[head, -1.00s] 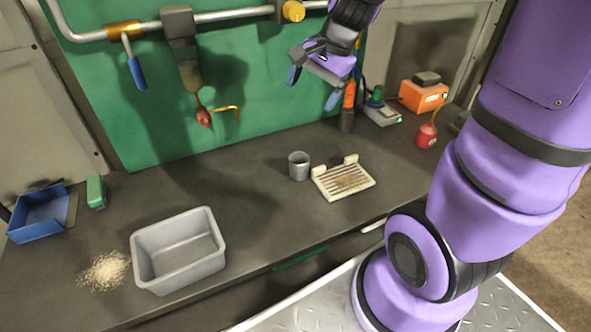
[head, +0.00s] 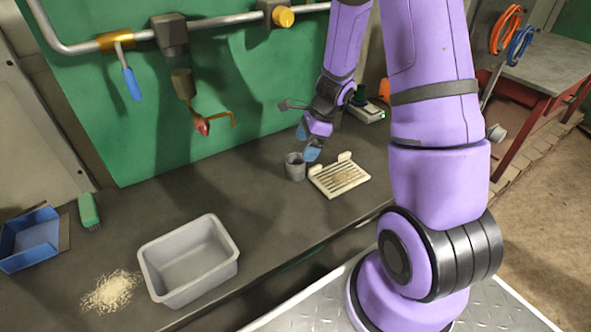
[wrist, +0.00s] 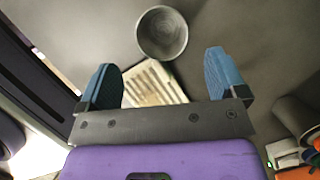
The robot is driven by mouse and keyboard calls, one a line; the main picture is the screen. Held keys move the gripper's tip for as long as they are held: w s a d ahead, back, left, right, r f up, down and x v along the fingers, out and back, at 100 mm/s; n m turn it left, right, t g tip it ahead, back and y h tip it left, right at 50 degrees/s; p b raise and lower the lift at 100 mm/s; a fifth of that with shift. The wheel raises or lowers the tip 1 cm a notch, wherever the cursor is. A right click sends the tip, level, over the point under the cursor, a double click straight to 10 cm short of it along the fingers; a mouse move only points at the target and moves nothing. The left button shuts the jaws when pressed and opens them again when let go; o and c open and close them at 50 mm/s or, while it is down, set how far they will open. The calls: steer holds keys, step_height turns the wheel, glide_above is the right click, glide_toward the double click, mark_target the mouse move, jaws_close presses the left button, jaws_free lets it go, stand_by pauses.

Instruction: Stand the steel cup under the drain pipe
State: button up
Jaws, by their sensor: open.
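The steel cup (head: 294,166) stands upright on the dark bench, just left of the slatted tray. It also shows in the wrist view (wrist: 162,33), top centre, empty inside. My gripper (head: 307,142) is close above and beside the cup, with blue fingers apart. In the wrist view the open fingers (wrist: 162,62) have the cup beyond their tips, with nothing between them. A pipe (head: 220,21) runs along the green back panel.
A slatted cream tray (head: 340,178) lies right of the cup. A grey bin (head: 188,260), pale shavings (head: 112,291), a blue dustpan (head: 32,238) and a green brush (head: 88,210) are at left. Bench below the red end looks clear. A blue-handled lever (head: 131,84) hangs from the pipe.

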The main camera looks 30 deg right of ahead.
mark_target(296, 163)
steer(key=shift+x, duration=4)
steer(key=shift+w, duration=0.1)
steer(key=c, duration=1.1)
steer(key=shift+d, duration=0.1)
steer(key=shift+r, duration=0.2)
step_height(296, 163, up, 10)
steer(key=shift+f, duration=0.15)
